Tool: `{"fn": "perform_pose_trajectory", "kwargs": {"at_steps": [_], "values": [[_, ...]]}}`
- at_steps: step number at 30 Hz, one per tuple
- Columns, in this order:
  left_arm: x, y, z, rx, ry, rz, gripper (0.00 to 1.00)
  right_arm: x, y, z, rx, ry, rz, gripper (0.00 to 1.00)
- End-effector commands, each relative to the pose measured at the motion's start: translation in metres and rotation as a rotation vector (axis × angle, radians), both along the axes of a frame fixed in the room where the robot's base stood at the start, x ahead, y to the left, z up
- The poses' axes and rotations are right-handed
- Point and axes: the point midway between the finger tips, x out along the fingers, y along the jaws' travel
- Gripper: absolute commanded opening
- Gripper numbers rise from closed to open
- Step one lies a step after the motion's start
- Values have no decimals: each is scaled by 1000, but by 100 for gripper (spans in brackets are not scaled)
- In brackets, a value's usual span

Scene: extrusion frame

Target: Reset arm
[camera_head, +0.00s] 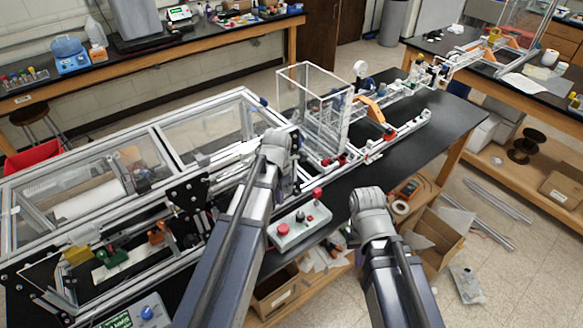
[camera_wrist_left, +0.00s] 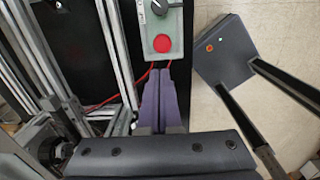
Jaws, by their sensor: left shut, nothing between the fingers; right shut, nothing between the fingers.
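My left gripper (camera_head: 297,178) is at the front edge of the metal frame, above and behind the control box, with its fingers mostly hidden in the head view. In the left wrist view its purple fingers (camera_wrist_left: 160,88) are together with nothing between them. They point toward the control box (camera_wrist_left: 161,45), whose red button and black knob show there. My right gripper (camera_head: 349,238) is mostly hidden by its own wrist, right of the control box (camera_head: 301,228). It is shut and holds nothing that I can see.
The aluminium extrusion frame (camera_head: 160,140) with clear panels fills the left of the bench. A clear box (camera_head: 318,105) and rail parts stand behind my grippers. The black bench top (camera_head: 440,135) has bare room at right. Cardboard boxes (camera_head: 433,240) are below.

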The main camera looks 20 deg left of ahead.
Motion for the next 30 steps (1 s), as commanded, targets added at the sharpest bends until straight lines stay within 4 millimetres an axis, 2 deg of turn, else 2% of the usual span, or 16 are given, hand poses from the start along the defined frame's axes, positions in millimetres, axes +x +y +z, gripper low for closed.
{"fn": "perform_pose_trajectory", "kwargs": {"at_steps": [6,10,21,30], "values": [[-2,-3,-4,2,2,-40,0,0,0,-4,0,0,0,0],[-14,-19,-19,12,10,-253,0,0,0,-19,0,0,1,0],[-70,-82,-76,49,65,-1334,0,0,0,-77,-1,-1,5,0],[-117,-121,-118,50,124,-2203,0,0,0,-119,-1,-1,9,0]]}}
